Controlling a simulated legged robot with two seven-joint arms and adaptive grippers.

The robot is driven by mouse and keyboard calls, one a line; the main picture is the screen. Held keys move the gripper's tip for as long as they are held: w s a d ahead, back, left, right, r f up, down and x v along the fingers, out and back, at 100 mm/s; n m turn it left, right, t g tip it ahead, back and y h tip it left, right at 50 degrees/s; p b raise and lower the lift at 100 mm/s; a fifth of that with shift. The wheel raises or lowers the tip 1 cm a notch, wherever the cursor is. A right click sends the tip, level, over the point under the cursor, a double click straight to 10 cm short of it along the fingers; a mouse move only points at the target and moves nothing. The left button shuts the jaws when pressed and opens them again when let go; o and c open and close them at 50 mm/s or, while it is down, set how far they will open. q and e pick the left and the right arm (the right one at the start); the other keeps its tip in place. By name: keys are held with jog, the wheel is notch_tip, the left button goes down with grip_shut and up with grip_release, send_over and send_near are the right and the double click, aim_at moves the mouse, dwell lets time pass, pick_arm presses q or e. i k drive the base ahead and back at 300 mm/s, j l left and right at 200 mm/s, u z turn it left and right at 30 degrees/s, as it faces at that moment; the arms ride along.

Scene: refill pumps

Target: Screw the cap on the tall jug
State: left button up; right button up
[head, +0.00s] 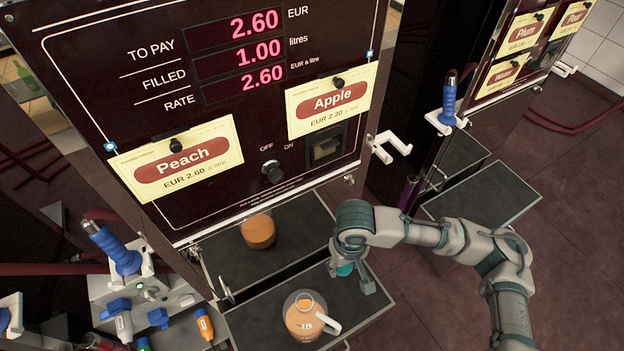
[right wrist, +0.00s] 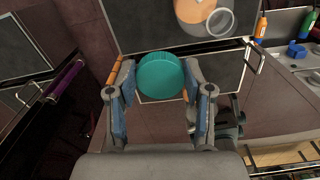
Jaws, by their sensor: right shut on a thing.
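The tall jug (head: 300,322) is clear, with orange liquid inside and a white handle at its right. It stands on the lower dark tray, and its round mouth looks uncapped. The teal cap (head: 345,269) is between the fingers of my right gripper (head: 352,275), to the upper right of the jug and apart from it. In the right wrist view the round teal cap (right wrist: 160,77) is pinched by both fingers of the right gripper (right wrist: 160,85). Part of a jug with orange liquid (right wrist: 194,10) shows at the top edge. My left gripper is not in view.
An orange round vessel (head: 258,232) stands on the upper tray (head: 295,220). The pump panel (head: 110,85) rises behind. Blue-handled nozzles (head: 122,258) and small bottles (head: 204,325) are at the left. The lower tray (head: 345,310) has bare room right of the jug.

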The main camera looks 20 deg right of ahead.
aim_at(306, 312)
jog(key=l, duration=0.75)
jog(key=i+l, duration=0.15)
jog(key=l, duration=1.4)
jog(key=u, duration=1.4)
